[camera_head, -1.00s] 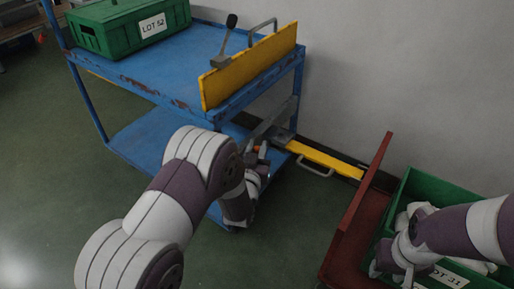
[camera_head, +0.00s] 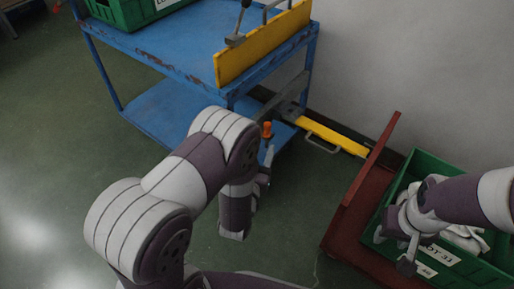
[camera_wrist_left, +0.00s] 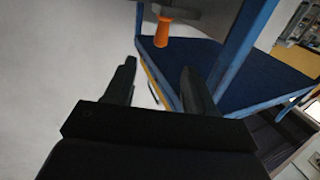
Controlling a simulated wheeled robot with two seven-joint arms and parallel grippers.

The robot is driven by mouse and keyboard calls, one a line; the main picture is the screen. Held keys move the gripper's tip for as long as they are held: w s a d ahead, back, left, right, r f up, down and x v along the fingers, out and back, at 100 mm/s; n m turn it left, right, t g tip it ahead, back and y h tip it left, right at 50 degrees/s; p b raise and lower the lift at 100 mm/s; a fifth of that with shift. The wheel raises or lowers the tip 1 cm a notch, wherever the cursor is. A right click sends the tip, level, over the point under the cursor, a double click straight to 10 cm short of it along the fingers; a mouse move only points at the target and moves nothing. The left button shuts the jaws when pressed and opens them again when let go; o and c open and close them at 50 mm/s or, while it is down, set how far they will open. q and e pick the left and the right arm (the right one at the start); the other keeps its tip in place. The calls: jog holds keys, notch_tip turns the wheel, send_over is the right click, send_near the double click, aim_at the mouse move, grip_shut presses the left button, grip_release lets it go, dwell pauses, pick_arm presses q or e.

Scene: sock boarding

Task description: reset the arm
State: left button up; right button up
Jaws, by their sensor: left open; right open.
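My left gripper (camera_head: 264,172) is beside the right end of the blue cart (camera_head: 150,115), with its fingers partly hidden by my own wrist in the head view. In the left wrist view my left gripper (camera_wrist_left: 157,85) is open, with nothing between its two dark fingers. An orange handle (camera_head: 267,130) stands just above it in the head view and shows beyond the fingers in the wrist view (camera_wrist_left: 161,33). My right gripper (camera_head: 404,252) is at the left side of the green bin (camera_head: 432,165) on the right, open, with no object visible in it.
The bin holds white cloth pieces (camera_head: 463,238) and stands beside a dark red panel (camera_head: 372,180). A yellow bar (camera_head: 335,136) runs along the wall behind. A yellow plate (camera_head: 262,45) edges the cart top, and another green bin (camera_head: 135,12) stands on it. Green floor at left is clear.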

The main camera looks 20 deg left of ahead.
pick_arm(q)
jog(key=shift+s, duration=1.05)
jog(key=shift+f, duration=0.1)
